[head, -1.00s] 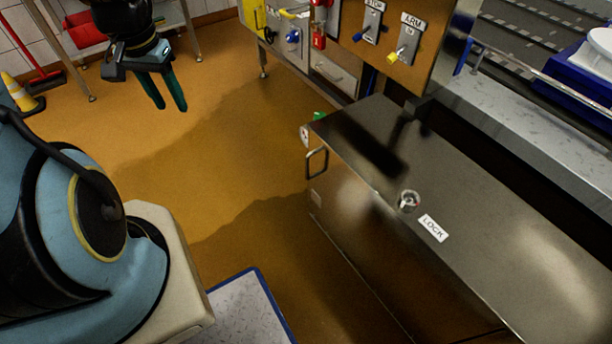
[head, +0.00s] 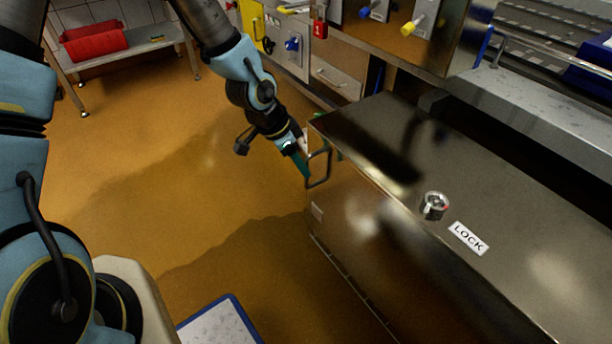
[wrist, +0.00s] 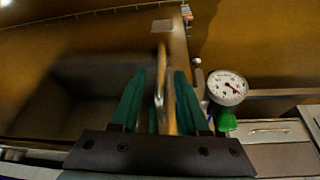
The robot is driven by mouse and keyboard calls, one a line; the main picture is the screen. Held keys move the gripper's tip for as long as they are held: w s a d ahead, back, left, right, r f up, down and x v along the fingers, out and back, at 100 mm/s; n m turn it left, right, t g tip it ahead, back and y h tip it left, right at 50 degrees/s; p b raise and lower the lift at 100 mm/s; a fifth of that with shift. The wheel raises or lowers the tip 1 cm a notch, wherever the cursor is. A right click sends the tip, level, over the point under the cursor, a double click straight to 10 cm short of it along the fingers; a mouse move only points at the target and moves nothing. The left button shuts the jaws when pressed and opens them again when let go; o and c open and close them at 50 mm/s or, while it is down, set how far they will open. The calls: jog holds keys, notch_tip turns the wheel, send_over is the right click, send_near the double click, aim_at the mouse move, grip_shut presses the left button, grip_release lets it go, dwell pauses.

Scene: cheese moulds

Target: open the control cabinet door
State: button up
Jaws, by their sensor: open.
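A steel cabinet (head: 390,140) with a dark, shiny surface stands at the right in the head view. A dial knob (head: 434,206) and a "LOCK" label (head: 468,238) are on its upper face. A looped metal handle (head: 322,168) sticks out at its left end. My gripper (head: 303,166) is beside this handle, fingers pointing down at it. In the wrist view, the blurred handle (wrist: 161,88) stands between the two green fingers of my gripper (wrist: 159,77). The fingers are apart; I cannot tell whether either touches the handle. The door shows no visible gap.
A white gauge (wrist: 227,87) with a green part (wrist: 226,121) sits right beside the fingers in the wrist view. A panel with a red padlock (head: 320,28) and a yellow-tipped switch (head: 412,25) stands behind. A red bin (head: 94,42) is at back left.

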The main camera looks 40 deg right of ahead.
aim_at(306, 185)
jog(key=shift+b+x, duration=0.3)
jog(key=shift+x, duration=1.95)
grip_shut()
